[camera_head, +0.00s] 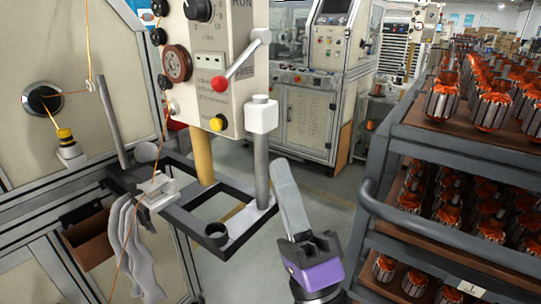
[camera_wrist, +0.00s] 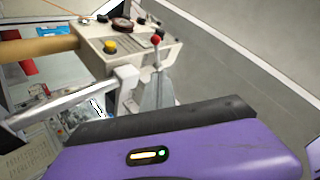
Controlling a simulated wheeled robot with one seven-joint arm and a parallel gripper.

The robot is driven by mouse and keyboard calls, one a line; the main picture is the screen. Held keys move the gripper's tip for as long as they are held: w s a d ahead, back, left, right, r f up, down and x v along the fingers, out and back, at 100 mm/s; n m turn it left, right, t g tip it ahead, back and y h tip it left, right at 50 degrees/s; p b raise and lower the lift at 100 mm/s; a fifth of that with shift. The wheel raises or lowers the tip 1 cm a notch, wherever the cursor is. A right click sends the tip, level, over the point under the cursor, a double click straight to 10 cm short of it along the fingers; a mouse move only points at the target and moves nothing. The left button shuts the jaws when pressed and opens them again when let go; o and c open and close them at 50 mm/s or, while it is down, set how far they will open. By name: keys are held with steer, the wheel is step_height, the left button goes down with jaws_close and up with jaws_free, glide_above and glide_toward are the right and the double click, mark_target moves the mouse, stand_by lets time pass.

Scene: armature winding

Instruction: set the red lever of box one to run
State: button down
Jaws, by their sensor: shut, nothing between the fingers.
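The control box (camera_head: 213,65) stands at the upper middle of the head view, with RUN printed above FREE on its right side. The red lever's ball (camera_head: 219,84) hangs low and to the left of its grey pivot, near the height of FREE. No box number is readable. My gripper (camera_head: 278,168) is shut and empty, its fingers pointing up, below and to the right of the lever and apart from it. In the wrist view, the lever's red ball (camera_wrist: 156,38) shows just beyond my fingertips (camera_wrist: 157,75); the depth between them is unclear.
A grey post with a white block (camera_head: 261,115) stands between the box and my gripper, on a dark frame (camera_head: 182,217). A cart (camera_head: 408,135) of copper-wound armatures stands close on the right. A thin orange wire runs down at left.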

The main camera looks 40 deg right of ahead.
steer(key=p, duration=0.4)
glide_toward(230, 78)
steer(key=d+r, duration=0.3)
steer(key=shift+w+a+r+p, duration=0.2)
steer(key=shift+w+a+p, duration=0.4)
steer(key=shift+w+p, duration=0.15)
steer(key=shift+w+a+r+p, duration=0.25)
steer(key=shift+w+a+p, duration=0.4)
steer(key=shift+w, duration=0.25)
steer(key=shift+a+r, duration=0.1)
steer(key=shift+r, duration=0.05)
